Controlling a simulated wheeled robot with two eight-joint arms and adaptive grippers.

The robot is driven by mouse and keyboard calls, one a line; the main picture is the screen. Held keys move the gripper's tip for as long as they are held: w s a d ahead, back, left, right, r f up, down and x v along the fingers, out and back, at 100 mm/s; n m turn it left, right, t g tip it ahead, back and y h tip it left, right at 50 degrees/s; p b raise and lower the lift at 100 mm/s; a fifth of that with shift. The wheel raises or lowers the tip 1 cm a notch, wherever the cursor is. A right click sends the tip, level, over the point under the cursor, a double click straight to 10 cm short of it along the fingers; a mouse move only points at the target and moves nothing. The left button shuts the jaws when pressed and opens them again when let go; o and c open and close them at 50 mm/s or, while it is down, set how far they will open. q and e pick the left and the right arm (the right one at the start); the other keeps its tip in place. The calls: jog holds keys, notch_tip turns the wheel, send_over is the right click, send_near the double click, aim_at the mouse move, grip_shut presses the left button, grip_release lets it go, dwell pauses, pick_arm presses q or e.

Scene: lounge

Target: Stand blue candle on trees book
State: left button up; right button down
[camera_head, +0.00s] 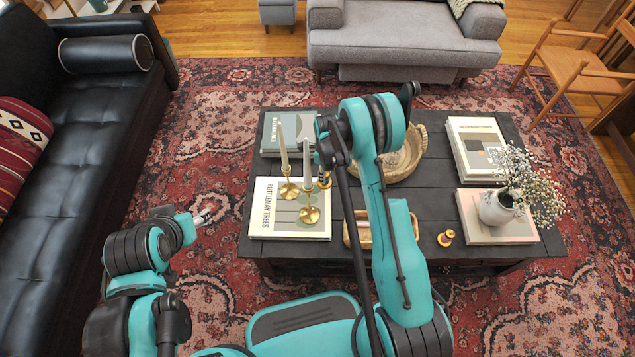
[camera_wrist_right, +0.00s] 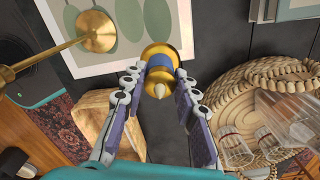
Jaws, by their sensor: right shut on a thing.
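The trees book (camera_head: 262,226) lies flat on the dark table's left side; its pale cover also shows in the wrist view (camera_wrist_right: 120,62). Two brass candlesticks with pale candles stand on it, one farther back (camera_head: 289,190) and one nearer (camera_head: 310,214). My right gripper (camera_head: 325,168) is by the book's right edge. In the wrist view the right gripper (camera_wrist_right: 159,84) is shut on the blue candle (camera_wrist_right: 160,62), which has a brass base overlapping the book's edge. I cannot tell whether that base touches the book. My left gripper (camera_head: 204,216) is off the table's left side, its fingers unclear.
A woven basket (camera_wrist_right: 232,85) with clear glasses stands right of the book. A wooden tray (camera_wrist_right: 88,112) is close by. Stacked books and a white flower vase (camera_head: 497,208) occupy the right side.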

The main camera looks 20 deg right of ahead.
jog(key=shift+w+a+f+b, duration=0.35)
jog(key=shift+w+a+f, duration=0.5)
jog(key=shift+a, duration=0.15)
notch_tip(320, 180, down, 4)
jog(key=shift+b, duration=1.05)
jog(key=shift+r, duration=0.1)
jog(key=shift+s, duration=0.1)
jog(key=c, duration=1.2)
grip_release()
jog(key=shift+o, duration=0.2)
